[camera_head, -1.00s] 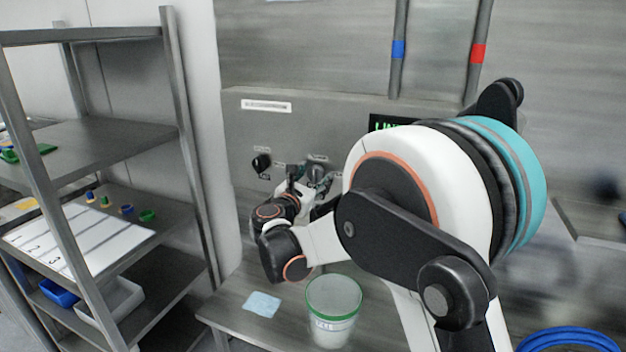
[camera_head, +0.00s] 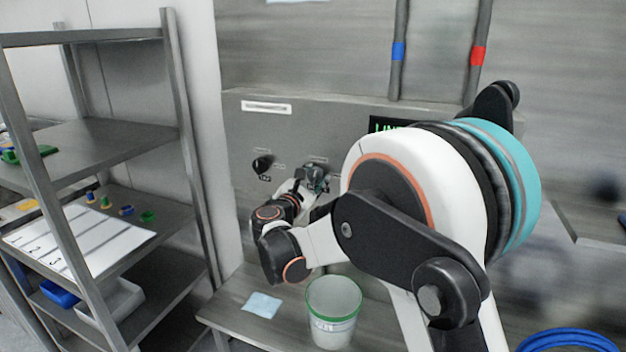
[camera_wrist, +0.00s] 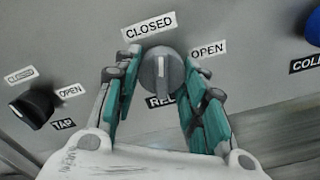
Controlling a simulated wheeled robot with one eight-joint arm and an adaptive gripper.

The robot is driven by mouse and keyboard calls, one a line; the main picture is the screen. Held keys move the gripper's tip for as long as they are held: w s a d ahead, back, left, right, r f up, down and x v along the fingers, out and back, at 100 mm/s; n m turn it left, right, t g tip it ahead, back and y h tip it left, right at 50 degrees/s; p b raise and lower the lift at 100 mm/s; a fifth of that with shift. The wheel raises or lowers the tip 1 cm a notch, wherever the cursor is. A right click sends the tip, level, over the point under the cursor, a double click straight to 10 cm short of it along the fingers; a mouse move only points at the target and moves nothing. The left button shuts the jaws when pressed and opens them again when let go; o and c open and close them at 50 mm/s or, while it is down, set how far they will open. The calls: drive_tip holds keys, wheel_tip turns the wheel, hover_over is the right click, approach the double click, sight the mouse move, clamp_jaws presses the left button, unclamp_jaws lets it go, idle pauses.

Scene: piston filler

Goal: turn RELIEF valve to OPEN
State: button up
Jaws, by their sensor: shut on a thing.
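The RELIEF valve (camera_wrist: 161,70) is a round grey knob with a raised grip bar on the grey panel. In the wrist view its bar stands roughly upright, with the top end nearer the CLOSED label (camera_wrist: 149,26) than the OPEN label (camera_wrist: 207,50). The RELIEF label below is partly hidden by the knob and a finger. My gripper (camera_wrist: 162,92) has its teal fingers on both sides of the knob and is shut on it. In the head view my gripper (camera_head: 314,182) is at the panel and largely covers the knob.
The black TAP knob (camera_wrist: 32,108) is left of my gripper. A blue knob (camera_wrist: 314,27) shows at the right edge. In the head view, a green-rimmed bucket (camera_head: 333,310) and a blue cloth (camera_head: 262,305) sit on the bench below. A shelf rack (camera_head: 95,145) stands at left.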

drive_tip(key=m, duration=0.7)
drive_tip(key=shift+a+r+p, duration=0.1)
drive_tip(key=shift+r+p, duration=0.05)
drive_tip(key=shift+p, duration=0.25)
drive_tip(key=m, duration=0.4)
drive_tip(key=shift+r+m, duration=0.1)
drive_tip(key=shift+m, duration=1.7)
drive_tip(key=shift+p, duration=0.3)
drive_tip(key=o, duration=1.1)
drive_tip(key=v, duration=1.2)
